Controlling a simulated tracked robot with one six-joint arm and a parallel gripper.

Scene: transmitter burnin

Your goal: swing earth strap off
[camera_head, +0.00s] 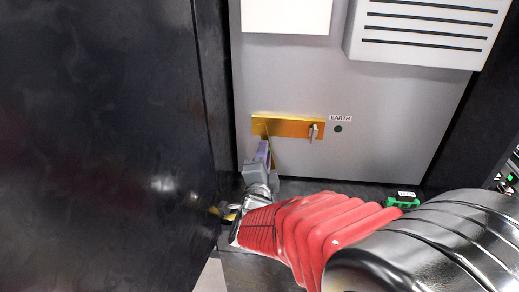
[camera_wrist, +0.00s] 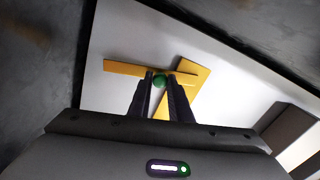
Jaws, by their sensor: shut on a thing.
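A horizontal gold earth plate (camera_head: 290,127) is fixed to the grey panel, beside an EARTH label (camera_head: 340,118). My gripper (camera_head: 264,150) is at the plate's lower left in the head view. In the wrist view my gripper (camera_wrist: 160,82) is shut on a round green knob (camera_wrist: 159,81) between its fingertips. A thin gold bar, seemingly the earth strap (camera_wrist: 124,68), runs across just beyond the knob. A broader gold piece (camera_wrist: 198,88) lies behind it to the right. My fingers hide part of the gold pieces, and the knob is hidden in the head view.
A small metal clip or lever (camera_head: 313,132) sits at the plate's right end, with a dark green dot (camera_head: 338,129) beside it. A dark wall (camera_head: 100,140) stands close on the left. A slotted white box (camera_head: 425,30) juts out above right. A green device (camera_head: 403,200) is low right.

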